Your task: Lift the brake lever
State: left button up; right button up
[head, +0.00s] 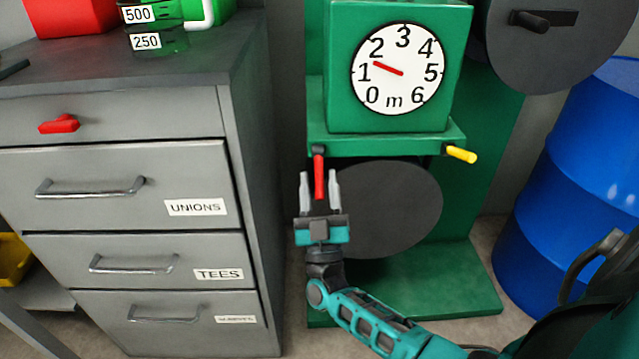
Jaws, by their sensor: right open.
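A green machine (385,145) carries a dial (400,85) and two short levers under it. A red lever (319,168) hangs down from the left front of the green ledge. A yellow lever (461,154) sticks out at the right end, tilted slightly down. No label shows which one is the brake lever. My right gripper (319,184) is open, pointing up, with one finger on each side of the red lever in the picture. I cannot tell whether a finger touches it. The lever's lower end shows between the fingers. My left gripper is not in view.
A grey drawer cabinet (110,245) stands close on the left, with a red handle (59,125) on its top drawer. A dark disc (385,210) is behind my right gripper. A blue drum (575,190) stands at the right.

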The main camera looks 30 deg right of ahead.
grip_shut()
dwell(0.5)
